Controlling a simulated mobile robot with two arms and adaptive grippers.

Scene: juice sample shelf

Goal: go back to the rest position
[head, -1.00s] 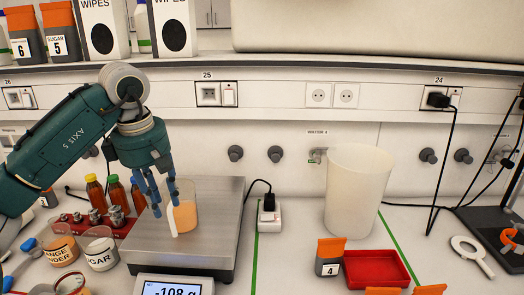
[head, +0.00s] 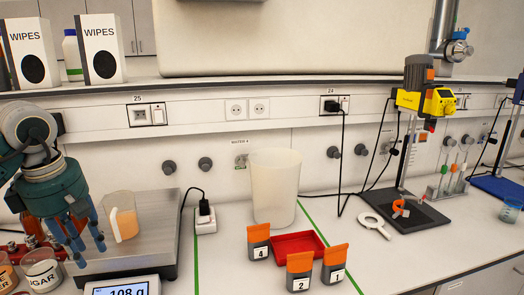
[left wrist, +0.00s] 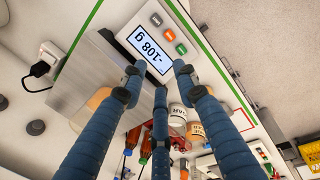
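My left gripper (head: 88,250) is at the left edge of the head view, just left of and in front of a beaker of orange juice (head: 124,224). Its blue fingers are spread apart with nothing between them. The fingers also show in the left wrist view (left wrist: 157,78), over the scale. The beaker stands upright on the scale plate (head: 152,240); in the wrist view it is partly hidden behind a finger. The scale display (left wrist: 150,48) reads -108 g. My right gripper is in neither view.
A sugar cup (head: 42,272) stands left of the scale. A large translucent container (head: 274,188), a red tray (head: 298,243) and numbered packs (head: 300,272) are right of it. A stand with a yellow device (head: 425,100) is farther right. Bench space at front right is clear.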

